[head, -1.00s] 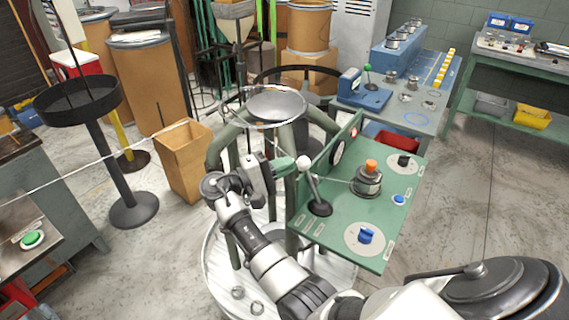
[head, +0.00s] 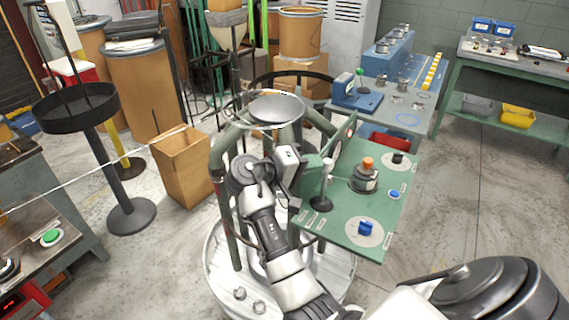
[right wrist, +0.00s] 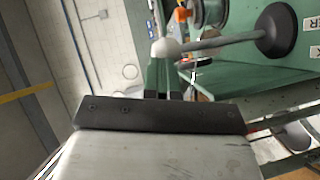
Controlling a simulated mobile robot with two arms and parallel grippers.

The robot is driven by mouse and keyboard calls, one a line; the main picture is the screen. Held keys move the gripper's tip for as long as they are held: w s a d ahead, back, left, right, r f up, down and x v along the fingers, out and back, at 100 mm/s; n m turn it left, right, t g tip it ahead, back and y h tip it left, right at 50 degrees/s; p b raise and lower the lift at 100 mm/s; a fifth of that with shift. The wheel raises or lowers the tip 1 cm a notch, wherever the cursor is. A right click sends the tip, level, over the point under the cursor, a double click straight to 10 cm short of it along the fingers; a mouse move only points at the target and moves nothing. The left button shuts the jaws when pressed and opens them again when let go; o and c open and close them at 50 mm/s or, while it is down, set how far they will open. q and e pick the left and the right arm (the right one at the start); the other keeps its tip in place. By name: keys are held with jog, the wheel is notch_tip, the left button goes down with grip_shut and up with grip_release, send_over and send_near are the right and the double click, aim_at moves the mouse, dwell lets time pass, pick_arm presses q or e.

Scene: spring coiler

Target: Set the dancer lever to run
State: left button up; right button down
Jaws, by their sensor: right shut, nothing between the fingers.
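The dancer lever (head: 325,187) is a grey rod with a pale ball knob on a round black base, on the left part of the green control panel (head: 345,222). In the head view it stands nearly upright. My right gripper (head: 314,162) is shut and empty, just left of the knob. In the right wrist view the closed green fingers (right wrist: 164,76) point at the pale knob (right wrist: 164,48), touching or very close. The lever's black base (right wrist: 277,30) is at upper right there. My left gripper is not in view.
The panel also carries a blue knob (head: 366,229), an orange-topped grey device (head: 365,174), a black knob (head: 398,157) and a blue button (head: 394,194). A round metal dish (head: 276,109) on a green frame stands behind my right wrist. A cardboard box (head: 184,166) is at left.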

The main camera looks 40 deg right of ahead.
jog(key=shift+s+d+f+m+t+y+p, duration=0.15)
jog(key=shift+s+d+m+y+p, duration=0.2)
jog(key=shift+s, duration=0.5)
jog(key=shift+s+d+r+m+t+y, duration=0.1)
jog(key=shift+s+d+m+t+y, duration=0.15)
jog(key=shift+s+d, duration=0.45)
jog(key=shift+s+d+f+m+t+y+p, duration=0.15)
jog(key=shift+s+m, duration=0.25)
jog(key=shift+s, duration=0.6)
jog(key=shift+r, duration=0.1)
jog(key=s+d+r, duration=0.3)
jog(key=s+r, duration=0.8)
jog(key=shift+s+b, duration=0.2)
jog(key=shift+b, duration=0.1)
